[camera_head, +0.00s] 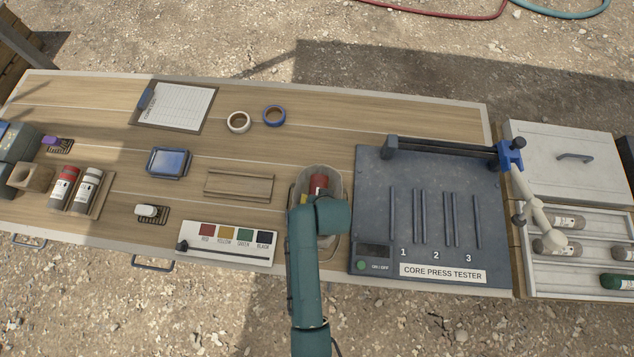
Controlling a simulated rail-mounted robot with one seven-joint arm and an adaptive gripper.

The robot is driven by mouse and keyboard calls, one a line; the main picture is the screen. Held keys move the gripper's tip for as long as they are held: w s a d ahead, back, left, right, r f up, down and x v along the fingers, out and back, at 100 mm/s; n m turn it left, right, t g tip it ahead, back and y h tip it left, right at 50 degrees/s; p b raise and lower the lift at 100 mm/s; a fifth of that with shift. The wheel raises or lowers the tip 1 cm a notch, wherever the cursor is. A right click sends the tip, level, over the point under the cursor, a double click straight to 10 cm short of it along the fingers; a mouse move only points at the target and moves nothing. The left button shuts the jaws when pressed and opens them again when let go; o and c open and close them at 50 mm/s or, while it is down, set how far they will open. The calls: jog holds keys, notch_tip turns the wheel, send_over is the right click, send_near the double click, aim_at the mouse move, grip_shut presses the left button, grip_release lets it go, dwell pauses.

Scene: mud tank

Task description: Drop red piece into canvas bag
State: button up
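The canvas bag (331,172) is a light, open-topped oval container on the wooden table, just left of the core press tester. A red piece (318,182) shows within the outline of the bag's opening, partly covered by my arm. My teal arm reaches over the bag from the front, and its end with my gripper (322,200) is above the opening. The fingers are hidden behind the wrist, so I cannot tell whether they hold the red piece or whether it lies loose in the bag.
The dark core press tester (430,200) stands close to the bag's right. A colour-labelled panel (228,243) and a wooden tray (238,186) lie to its left. A tray of cores (580,260) is at right.

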jog(key=shift+w+f, duration=0.1)
jog(key=shift+f, duration=0.15)
dwell(0.4)
jog(key=o, duration=1.3)
jog(key=shift+c, duration=0.2)
jog(key=shift+f, duration=0.25)
notch_tip(320, 180, up, 10)
jog(key=shift+r, duration=0.2)
